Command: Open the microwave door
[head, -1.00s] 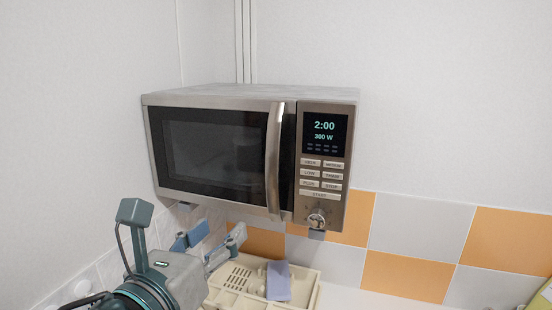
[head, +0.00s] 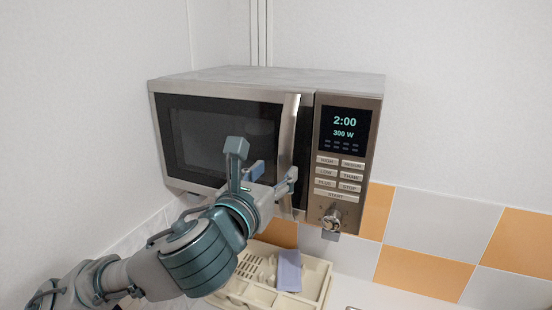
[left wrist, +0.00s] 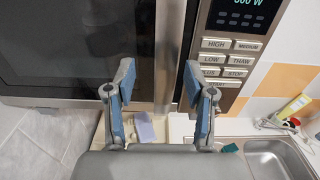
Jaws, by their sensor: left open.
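The microwave (head: 265,80) is silver with a dark door window, and its door (head: 205,135) looks shut. Its upright silver handle (head: 287,135) stands at the door's right edge. My left gripper (head: 274,173) is open in front of the lower door, near the handle's lower part. In the left wrist view, the handle (left wrist: 170,45) shows between the two spread, blue-padded fingers of the gripper (left wrist: 159,75). The fingers do not visibly grip it. The handle's lower end is partly hidden by the gripper in the head view. My right gripper is not in view.
A control panel (head: 343,160) with a lit display and a knob is right of the handle. A cream dish rack (head: 315,285) holding a bluish block sits below. A sink (left wrist: 270,155) is at lower right. White wall is close on the left.

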